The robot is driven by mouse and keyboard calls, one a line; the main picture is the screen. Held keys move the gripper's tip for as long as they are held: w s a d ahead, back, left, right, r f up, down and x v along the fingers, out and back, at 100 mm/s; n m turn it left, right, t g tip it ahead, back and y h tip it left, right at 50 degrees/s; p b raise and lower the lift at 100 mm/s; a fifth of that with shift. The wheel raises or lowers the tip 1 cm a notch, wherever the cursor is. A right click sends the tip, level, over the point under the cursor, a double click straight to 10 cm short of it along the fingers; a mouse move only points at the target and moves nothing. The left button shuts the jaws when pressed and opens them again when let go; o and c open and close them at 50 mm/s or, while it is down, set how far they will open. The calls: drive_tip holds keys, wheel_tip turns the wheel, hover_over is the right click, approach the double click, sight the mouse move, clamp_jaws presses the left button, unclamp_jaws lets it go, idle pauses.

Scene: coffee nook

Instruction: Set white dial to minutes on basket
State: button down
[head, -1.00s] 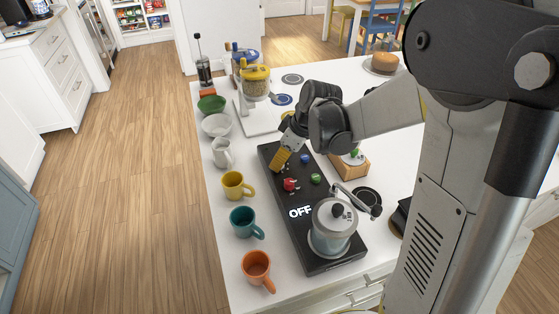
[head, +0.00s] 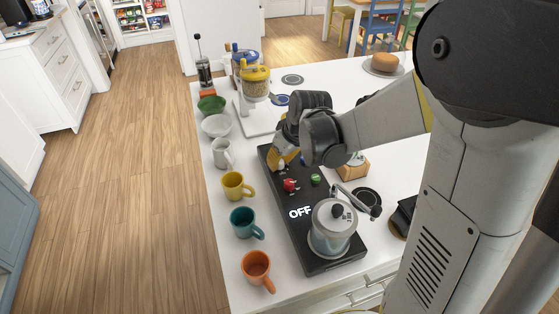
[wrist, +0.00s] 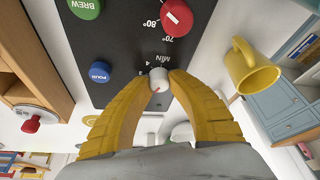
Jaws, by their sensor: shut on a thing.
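The white dial (wrist: 159,80) sits on the black control panel (wrist: 115,50), beside the printed "MIN" and small numbers, in the wrist view. A red mark shows on the dial's near side. My gripper (wrist: 159,82) has its yellow fingers shut on the dial, one on each side. In the head view my gripper (head: 281,162) is at the far end of the black panel (head: 323,263), and hides the dial there. The word "basket" cannot be read in either view.
A red dial (wrist: 177,17), a green BREW button (wrist: 86,7) and a blue POUR button (wrist: 100,71) are close by on the panel. A yellow mug (head: 233,185) stands left of it. A silver pot (head: 332,230) stands on the near end.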

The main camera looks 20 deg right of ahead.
drive_tip(key=m+h, duration=0.2)
drive_tip(key=m, duration=0.4)
drive_tip(key=m+h, duration=0.1)
drive_tip(key=m, duration=0.2)
drive_tip(key=m+g+h, duration=0.1)
drive_tip(key=m, duration=0.2)
drive_tip(key=shift+m+h, duration=0.3)
drive_tip(key=shift+m, duration=0.1)
idle(0.3)
drive_tip(key=c, duration=1.2)
unclamp_jaws()
drive_tip(key=shift+r, duration=0.1)
drive_tip(key=v, duration=1.2)
drive_tip(key=shift+a, duration=0.1)
